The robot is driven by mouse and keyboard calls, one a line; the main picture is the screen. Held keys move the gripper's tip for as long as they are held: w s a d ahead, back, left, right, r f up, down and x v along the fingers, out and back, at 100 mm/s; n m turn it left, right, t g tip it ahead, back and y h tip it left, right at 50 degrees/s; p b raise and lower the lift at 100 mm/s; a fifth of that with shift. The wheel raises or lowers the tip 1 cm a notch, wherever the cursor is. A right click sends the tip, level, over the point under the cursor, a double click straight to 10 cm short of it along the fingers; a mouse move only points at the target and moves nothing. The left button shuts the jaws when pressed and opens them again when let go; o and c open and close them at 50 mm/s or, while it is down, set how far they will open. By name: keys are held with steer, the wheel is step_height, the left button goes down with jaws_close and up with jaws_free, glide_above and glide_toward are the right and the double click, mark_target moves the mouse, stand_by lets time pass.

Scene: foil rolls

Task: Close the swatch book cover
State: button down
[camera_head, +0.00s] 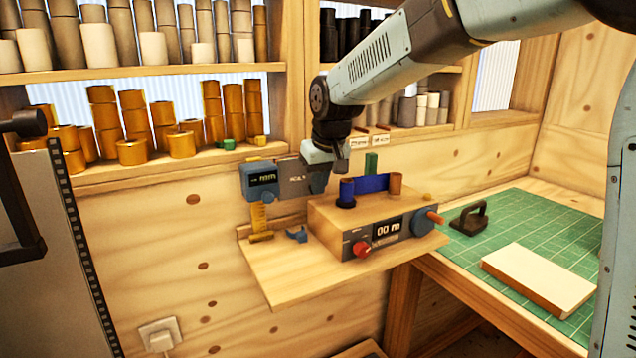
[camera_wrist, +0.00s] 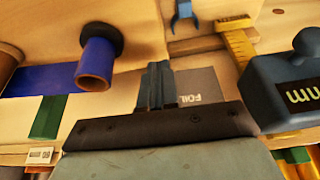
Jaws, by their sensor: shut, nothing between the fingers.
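My gripper (camera_head: 320,183) hangs down at the left rear of the wooden meter box. In the wrist view its fingers (camera_wrist: 157,80) are together with nothing between them. A grey panel lettered FOIL (camera_head: 293,175), seemingly the swatch book cover, is just left of my gripper in the head view. In the wrist view the panel (camera_wrist: 200,84) lies beyond and beside the fingers, partly hidden by my gripper. I cannot tell whether the fingers touch it or how far open the cover is.
The wooden box (camera_head: 325,217) carries a blue roll (camera_head: 346,190), a red knob (camera_head: 361,249) and a 00 m display. A blue-grey gauge (camera_head: 262,180) stands left of the panel. The green mat (camera_head: 525,220) holds a pale block (camera_head: 540,275) and a dark handled tool (camera_head: 468,218).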

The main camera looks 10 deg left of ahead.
steer(key=s+d, duration=0.2)
steer(key=s, duration=0.1)
steer(key=shift+s+d+r, duration=0.15)
steer(key=shift+d+r, duration=0.15)
steer(key=shift+r, duration=0.1)
steer(key=v, duration=0.9)
steer(key=shift+r, duration=0.15)
steer(key=shift+w+a+r, duration=0.1)
steer(key=shift+w, duration=0.2)
steer(key=x, duration=0.9)
steer(key=shift+f, duration=0.2)
steer(key=shift+w+a+f, duration=0.2)
steer(key=shift+w+a, duration=0.3)
steer(key=shift+w, duration=0.1)
steer(key=shift+w+a+f, duration=0.15)
steer(key=shift+w+a, duration=0.3)
steer(key=shift+w, duration=0.1)
steer(key=shift+w+a, duration=0.35)
steer(key=shift+w, duration=0.2)
